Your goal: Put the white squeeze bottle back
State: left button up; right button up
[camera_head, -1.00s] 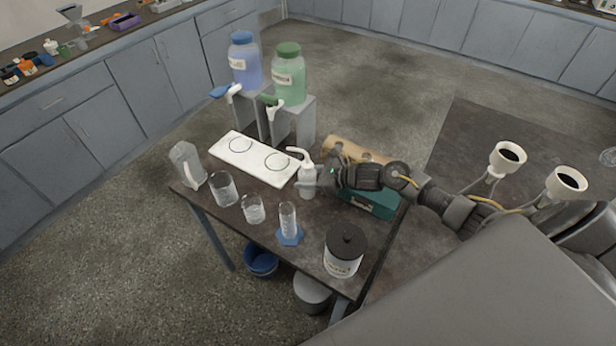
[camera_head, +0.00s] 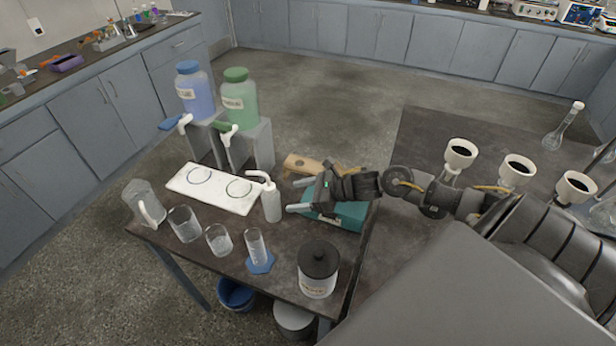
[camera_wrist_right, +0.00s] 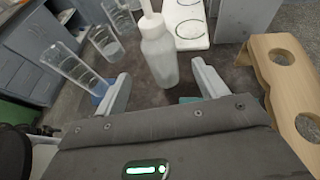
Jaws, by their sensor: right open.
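The white squeeze bottle (camera_head: 271,204) stands upright on the dark table, beside the right end of the white board with two ring marks. It also shows in the right wrist view (camera_wrist_right: 159,55), just beyond and between the fingers. My right gripper (camera_head: 293,196) is open and empty, a short way to the right of the bottle, its fingers pointing toward it. The right gripper also shows in its wrist view (camera_wrist_right: 160,95). A wooden rack with holes (camera_wrist_right: 283,75) stands behind the gripper, partly hidden in the head view (camera_head: 304,164). My left gripper is not in view.
A teal box (camera_head: 345,216) lies under my right wrist. A graduated cylinder (camera_head: 257,248), beakers (camera_head: 184,224), a pitcher (camera_head: 143,203) and a black-lidded jar (camera_head: 318,270) stand nearby. Blue (camera_head: 195,92) and green (camera_head: 240,100) carboys sit on grey stands behind the white board (camera_head: 214,188).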

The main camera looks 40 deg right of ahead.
jog(key=shift+v, duration=1.45)
